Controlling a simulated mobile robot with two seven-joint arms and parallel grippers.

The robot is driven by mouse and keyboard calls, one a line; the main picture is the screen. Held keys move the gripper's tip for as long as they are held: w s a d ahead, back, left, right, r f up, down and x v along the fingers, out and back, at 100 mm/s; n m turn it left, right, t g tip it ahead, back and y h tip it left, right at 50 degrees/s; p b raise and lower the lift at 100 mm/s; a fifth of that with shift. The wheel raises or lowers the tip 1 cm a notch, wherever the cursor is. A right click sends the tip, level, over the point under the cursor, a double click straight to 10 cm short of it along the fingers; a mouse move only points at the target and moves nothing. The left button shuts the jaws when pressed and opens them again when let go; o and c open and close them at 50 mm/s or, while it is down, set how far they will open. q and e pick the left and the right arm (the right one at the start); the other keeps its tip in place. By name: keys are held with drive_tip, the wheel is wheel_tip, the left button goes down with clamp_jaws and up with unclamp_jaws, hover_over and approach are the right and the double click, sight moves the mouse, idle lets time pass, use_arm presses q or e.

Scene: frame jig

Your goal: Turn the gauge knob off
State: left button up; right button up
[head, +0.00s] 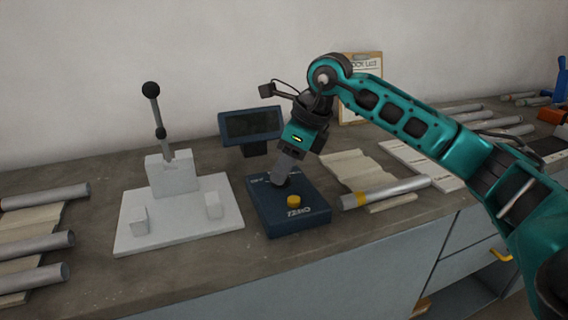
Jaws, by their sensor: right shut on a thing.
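The gauge is a dark blue box (296,216) on the workbench, with white lettering and a yellow button (293,200) on its top near the front. A dark display (251,126) stands behind it. My right gripper (281,180) points down at the back part of the box top and is shut on the gauge knob, which its fingers mostly hide. The knob's exact angle cannot be made out, and the lettering beside it is partly covered. My left gripper is not in view.
A white jig (178,208) with an upright black-knobbed lever (156,115) stands left of the gauge. Bare bench shows in front.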

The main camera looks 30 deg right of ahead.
drive_tip(key=shift+r+n+g, duration=0.15)
drive_tip(key=shift+n+g, duration=0.15)
drive_tip(key=shift+n, duration=0.7)
drive_tip(key=shift+w+d+n+g+y+p, duration=0.15)
drive_tip(key=shift+n+g+y+p, duration=0.15)
drive_tip(key=shift+n+y+p, duration=0.45)
drive_tip(key=n+g, duration=0.1)
drive_tip(key=n, duration=0.2)
drive_tip(key=shift+w, duration=0.1)
drive_tip(key=n+g+p, duration=0.1)
drive_tip(key=n, duration=0.2)
drive_tip(key=shift+w+n, duration=0.1)
drive_tip(key=shift+n, duration=0.25)
drive_tip(key=n+g, duration=0.1)
drive_tip(key=n, duration=0.2)
drive_tip(key=shift+w+g, duration=0.15)
drive_tip(key=shift+g, duration=0.25)
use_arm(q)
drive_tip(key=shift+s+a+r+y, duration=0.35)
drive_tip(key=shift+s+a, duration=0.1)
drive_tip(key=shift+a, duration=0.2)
use_arm(e)
drive_tip(key=shift+n+g+h, duration=0.35)
drive_tip(key=shift+n+g, duration=0.05)
drive_tip(key=shift+n, duration=1.2)
